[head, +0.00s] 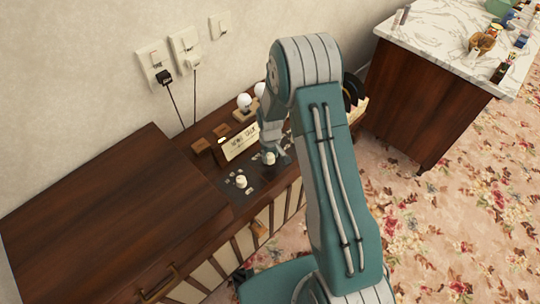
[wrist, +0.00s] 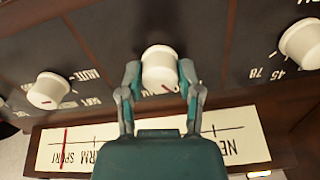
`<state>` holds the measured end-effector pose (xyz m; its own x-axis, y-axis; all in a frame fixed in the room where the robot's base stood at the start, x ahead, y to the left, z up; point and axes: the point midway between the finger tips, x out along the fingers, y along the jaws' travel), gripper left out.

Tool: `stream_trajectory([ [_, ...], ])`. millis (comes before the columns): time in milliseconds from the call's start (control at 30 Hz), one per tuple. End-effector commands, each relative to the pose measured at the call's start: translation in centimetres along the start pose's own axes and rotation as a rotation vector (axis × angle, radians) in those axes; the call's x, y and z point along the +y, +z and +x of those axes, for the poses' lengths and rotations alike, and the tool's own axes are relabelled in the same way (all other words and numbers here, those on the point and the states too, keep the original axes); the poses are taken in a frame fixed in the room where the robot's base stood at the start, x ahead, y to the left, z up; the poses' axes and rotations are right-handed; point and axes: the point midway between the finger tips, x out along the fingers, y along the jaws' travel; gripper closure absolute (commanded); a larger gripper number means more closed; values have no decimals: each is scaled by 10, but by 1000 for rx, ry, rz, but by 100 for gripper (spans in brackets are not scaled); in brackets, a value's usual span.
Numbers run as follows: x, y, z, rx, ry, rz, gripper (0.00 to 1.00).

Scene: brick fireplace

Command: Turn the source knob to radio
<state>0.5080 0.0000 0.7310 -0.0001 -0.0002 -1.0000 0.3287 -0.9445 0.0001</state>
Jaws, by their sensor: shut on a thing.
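The radio unit's dark control panel (head: 255,187) carries white knobs. The middle knob (wrist: 160,66) is between my gripper's two fingers (wrist: 160,82) in the wrist view; I take it for the source knob. It also shows in the head view (head: 268,158), partly beside my gripper (head: 276,150). My gripper is shut on it. A short red mark on its face points toward the lower right in the wrist view. Its labels are hidden or too small to read.
Another knob (wrist: 48,91) is at left and a speed knob (wrist: 301,44), with 45 and 78 beside it, at right. A lit dial (wrist: 243,136) stands close to my gripper. Wood cabinet lid (head: 110,210), bulbs (head: 244,101) and wall plugs (head: 164,76) are nearby.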

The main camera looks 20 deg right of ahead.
Motion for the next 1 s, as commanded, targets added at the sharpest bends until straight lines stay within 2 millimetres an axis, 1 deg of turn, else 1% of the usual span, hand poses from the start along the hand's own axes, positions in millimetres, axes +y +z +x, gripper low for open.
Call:
stream_trajectory([
  [200,0,0,1,0,0,-38,100],
  [600,0,0,1,0,0,-44,100],
  [633,0,0,1,0,0,-43,45],
  [700,0,0,1,-1,0,-43,20],
  [1000,0,0,0,0,0,-42,20],
])
